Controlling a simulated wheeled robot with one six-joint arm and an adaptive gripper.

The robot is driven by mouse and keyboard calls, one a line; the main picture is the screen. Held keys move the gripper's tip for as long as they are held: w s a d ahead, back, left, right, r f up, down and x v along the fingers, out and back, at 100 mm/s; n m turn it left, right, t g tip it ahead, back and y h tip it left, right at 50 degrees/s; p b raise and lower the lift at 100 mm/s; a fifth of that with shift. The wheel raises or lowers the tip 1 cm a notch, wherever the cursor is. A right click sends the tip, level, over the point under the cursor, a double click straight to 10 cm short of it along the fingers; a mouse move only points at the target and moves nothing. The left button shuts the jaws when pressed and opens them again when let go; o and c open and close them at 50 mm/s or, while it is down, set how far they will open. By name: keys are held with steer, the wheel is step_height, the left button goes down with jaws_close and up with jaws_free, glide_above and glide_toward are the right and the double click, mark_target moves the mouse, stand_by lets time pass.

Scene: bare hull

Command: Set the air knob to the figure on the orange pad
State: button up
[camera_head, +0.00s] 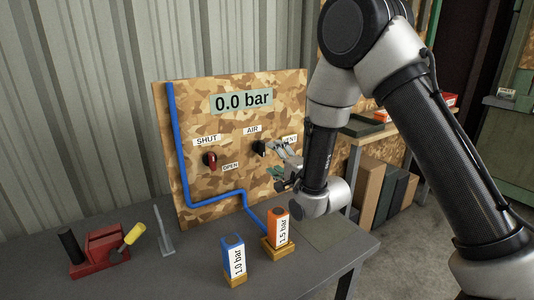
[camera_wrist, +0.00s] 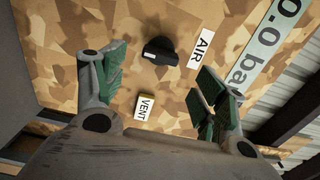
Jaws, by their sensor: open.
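The air knob (camera_head: 259,148) is a black knob on the camouflage-patterned panel (camera_head: 200,115), beside the AIR label. In the wrist view the knob (camera_wrist: 160,51) lies ahead, between and beyond the two fingers. My gripper (camera_head: 281,162) is open and empty, close to the panel just right of the knob; its green-padded fingers also show in the wrist view (camera_wrist: 163,72). The orange pad (camera_head: 279,227) stands upright on the bench and reads 1.5 bar. The blue pad (camera_head: 233,257) beside it reads 1.0 bar. The display (camera_head: 241,102) reads 0.0 bar.
A red handle (camera_head: 211,160) sits between the SHUT and OPEN labels. The VENT label (camera_wrist: 144,107) is below the knob in the wrist view. A blue pipe (camera_head: 179,150) runs along the panel. A red tool (camera_head: 100,248) and a grey spike (camera_head: 163,233) stand on the bench's left.

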steer(key=v, duration=0.4)
steer(key=shift+s+d, duration=0.15)
steer(key=shift+s, duration=0.05)
steer(key=w+d+r+n+g+h, duration=0.25)
steer(key=d+r+h, duration=0.2)
steer(key=d, duration=0.45)
steer(key=s+d+r+n+g+h, duration=0.1)
steer(key=s+d+r+n, duration=0.15)
steer(key=d, duration=0.35)
steer(key=s+d+r+n+g+h, duration=0.1)
steer(key=s+d+r+h, duration=0.15)
steer(key=s+d, duration=0.2)
steer(key=s+d+r+n+g, duration=0.1)
steer(key=s+d, duration=0.3)
steer(key=s, duration=0.5)
steer(key=s+d+r+n+g+h, duration=0.1)
steer(key=s+d+n+g, duration=0.1)
steer(key=s+d, duration=0.3)
steer(key=s+d+r+n+g+h, duration=0.1)
steer(key=s+d+n+g, duration=0.1)
steer(key=s, duration=1)
steer(key=d+g, duration=0.1)
steer(key=d, duration=0.1)
steer(key=shift+s+d+r, duration=0.3)
steer(key=shift+d, duration=0.05)
steer(key=shift+c, duration=0.2)
